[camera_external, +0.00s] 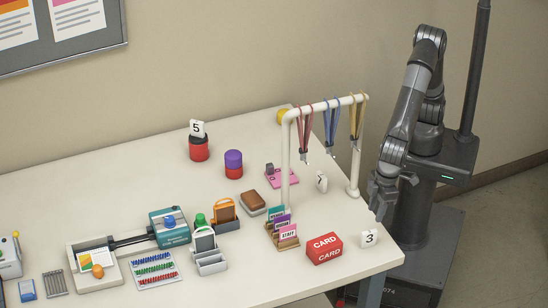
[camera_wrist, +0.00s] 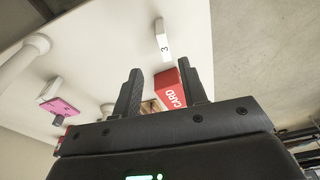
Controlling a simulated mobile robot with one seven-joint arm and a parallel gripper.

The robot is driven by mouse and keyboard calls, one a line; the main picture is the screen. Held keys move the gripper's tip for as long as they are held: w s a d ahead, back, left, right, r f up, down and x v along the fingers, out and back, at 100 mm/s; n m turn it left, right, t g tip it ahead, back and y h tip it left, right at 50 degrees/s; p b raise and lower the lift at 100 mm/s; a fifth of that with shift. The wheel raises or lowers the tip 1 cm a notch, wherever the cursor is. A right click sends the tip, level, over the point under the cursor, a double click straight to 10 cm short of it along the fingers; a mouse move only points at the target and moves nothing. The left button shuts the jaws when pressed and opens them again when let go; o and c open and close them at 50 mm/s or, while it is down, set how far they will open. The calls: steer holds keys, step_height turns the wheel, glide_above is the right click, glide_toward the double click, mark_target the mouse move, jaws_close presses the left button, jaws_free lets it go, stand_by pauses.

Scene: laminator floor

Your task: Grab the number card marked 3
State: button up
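The number card marked 3 (camera_external: 369,239) is a small white block standing upright near the table's right front corner, just right of the red card box. My gripper (camera_external: 383,205) hangs beside the table's right edge, behind the card in the outside view. In the wrist view my gripper (camera_wrist: 166,90) has its two dark fingers apart with a clear gap and nothing held. The card is apart from the fingers.
The red card box (camera_external: 324,248) stands close to the card, and shows near the right finger in the wrist view (camera_wrist: 175,91). A white lanyard rack (camera_external: 356,170) stands behind. Another white number card (camera_external: 321,181) and a badge stand (camera_external: 289,242) are nearby.

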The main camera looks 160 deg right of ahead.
mark_target(370, 232)
steer(key=f, duration=0.5)
steer(key=shift+w+d+f, duration=0.3)
steer(key=shift+w+f, duration=0.05)
steer(key=shift+f, duration=0.05)
steer(key=f, duration=0.2)
steer(key=w+f, duration=0.1)
steer(key=f, duration=0.2)
steer(key=shift+d, duration=0.2)
steer(key=shift+c, duration=0.2)
steer(key=shift+r, duration=0.1)
jaws_close()
